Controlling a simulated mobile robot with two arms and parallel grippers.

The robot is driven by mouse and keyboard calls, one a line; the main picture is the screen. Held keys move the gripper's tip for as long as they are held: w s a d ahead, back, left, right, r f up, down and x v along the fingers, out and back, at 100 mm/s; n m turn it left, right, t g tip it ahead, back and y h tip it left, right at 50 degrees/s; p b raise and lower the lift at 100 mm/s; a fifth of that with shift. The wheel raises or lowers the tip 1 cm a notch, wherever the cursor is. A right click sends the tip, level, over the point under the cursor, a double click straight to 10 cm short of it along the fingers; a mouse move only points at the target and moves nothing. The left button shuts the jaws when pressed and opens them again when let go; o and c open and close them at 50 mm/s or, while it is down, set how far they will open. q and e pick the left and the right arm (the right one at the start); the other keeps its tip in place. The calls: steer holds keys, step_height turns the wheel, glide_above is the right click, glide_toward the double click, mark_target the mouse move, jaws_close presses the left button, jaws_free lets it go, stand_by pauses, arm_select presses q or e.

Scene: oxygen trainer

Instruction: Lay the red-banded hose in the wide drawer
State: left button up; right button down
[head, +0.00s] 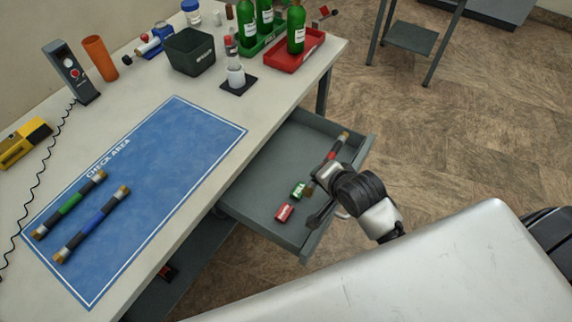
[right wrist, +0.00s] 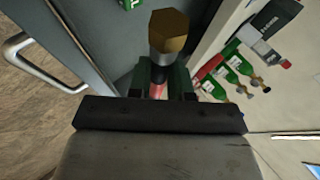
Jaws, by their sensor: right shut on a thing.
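The red-banded hose (head: 343,139), dark with a brass end, is in my right gripper (head: 318,183) over the open grey wide drawer (head: 262,162). The gripper is shut around the hose near its red band. In the right wrist view the hose's brass hex end (right wrist: 169,31) points up between the jaws, with a bit of red below it. I cannot tell whether the hose touches the drawer floor. My left gripper is not in view.
A green FULL tag (head: 298,190) and a red tag (head: 284,213) lie in the drawer. Green-banded (head: 70,203) and blue-banded (head: 92,224) hoses lie on the blue mat (head: 165,150). A red tray (head: 283,62) with a green bottle stands near the table edge. The drawer's back left is free.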

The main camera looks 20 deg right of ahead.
steer(key=w+a+f, duration=0.1)
steer(key=w, duration=0.1)
steer(key=w+a+f, duration=0.1)
steer(key=w+f, duration=0.1)
steer(key=w, duration=0.1)
steer(key=w+a+f, duration=0.1)
steer(key=w+f, duration=0.1)
steer(key=w, duration=0.1)
steer(key=shift+a+f+b, duration=0.1)
steer(key=shift+a+b, duration=0.2)
steer(key=shift+a, duration=0.1)
steer(key=shift+w+a+f, duration=0.15)
steer(key=shift+w+f, duration=0.05)
steer(key=shift+w, duration=0.1)
steer(key=shift+f, duration=0.25)
step_height(320, 180, down, 3)
steer(key=shift+f, duration=0.3)
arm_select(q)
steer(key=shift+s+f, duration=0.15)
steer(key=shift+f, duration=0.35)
